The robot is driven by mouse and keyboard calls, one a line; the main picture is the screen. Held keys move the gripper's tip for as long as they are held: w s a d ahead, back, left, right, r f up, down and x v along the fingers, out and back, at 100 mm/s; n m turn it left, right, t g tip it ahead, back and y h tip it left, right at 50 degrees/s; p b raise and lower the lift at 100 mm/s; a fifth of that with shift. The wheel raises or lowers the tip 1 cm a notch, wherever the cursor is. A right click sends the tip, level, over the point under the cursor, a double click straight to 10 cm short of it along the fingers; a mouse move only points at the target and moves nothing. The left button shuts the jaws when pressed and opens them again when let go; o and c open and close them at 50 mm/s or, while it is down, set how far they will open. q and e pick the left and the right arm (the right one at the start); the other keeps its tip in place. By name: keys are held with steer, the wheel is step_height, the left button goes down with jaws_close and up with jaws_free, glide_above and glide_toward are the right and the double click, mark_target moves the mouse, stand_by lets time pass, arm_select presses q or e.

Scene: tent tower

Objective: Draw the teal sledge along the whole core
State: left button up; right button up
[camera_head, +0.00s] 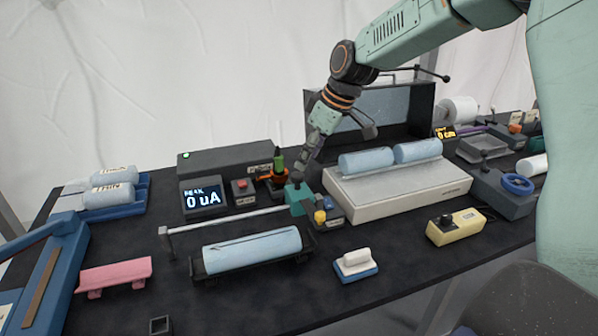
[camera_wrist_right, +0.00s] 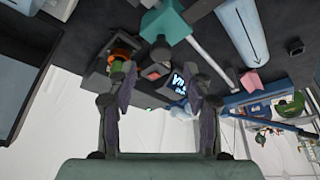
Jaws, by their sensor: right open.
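The teal sledge (camera_head: 297,196) sits at the right end of a thin pale rail (camera_head: 225,219). In the right wrist view the sledge (camera_wrist_right: 166,22) is near the top, beyond the fingertips. The core, a light blue cylinder with a dark line along it (camera_head: 252,249), lies in a black cradle in front of the rail. Its arrow marking shows in the right wrist view (camera_wrist_right: 243,28). My right gripper (camera_head: 318,148) is open and empty, above and behind the sledge and apart from it. My left gripper is not in view.
A peak meter (camera_head: 203,198) reading 0 uA, a red-button box (camera_head: 243,192) and a green-topped orange item (camera_head: 278,165) stand behind the rail. A white block with blue cylinders (camera_head: 400,185) is at right. A pink stand (camera_head: 115,275) is at left.

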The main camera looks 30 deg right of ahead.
mark_target(298, 174)
steer(key=x, duration=0.5)
steer(key=shift+w+a, duration=0.1)
steer(key=shift+a, duration=0.05)
steer(key=shift+w+f, duration=0.2)
steer(key=shift+f, duration=0.25)
steer(key=shift+s+a+r, duration=0.1)
steer(key=shift+s+r, duration=0.3)
steer(key=shift+s, duration=0.1)
steer(key=shift+c, duration=0.4)
steer(key=shift+w+f, duration=0.3)
steer(key=shift+w, duration=0.15)
steer(key=c, duration=0.4)
steer(key=shift+r, duration=0.15)
jaws_close()
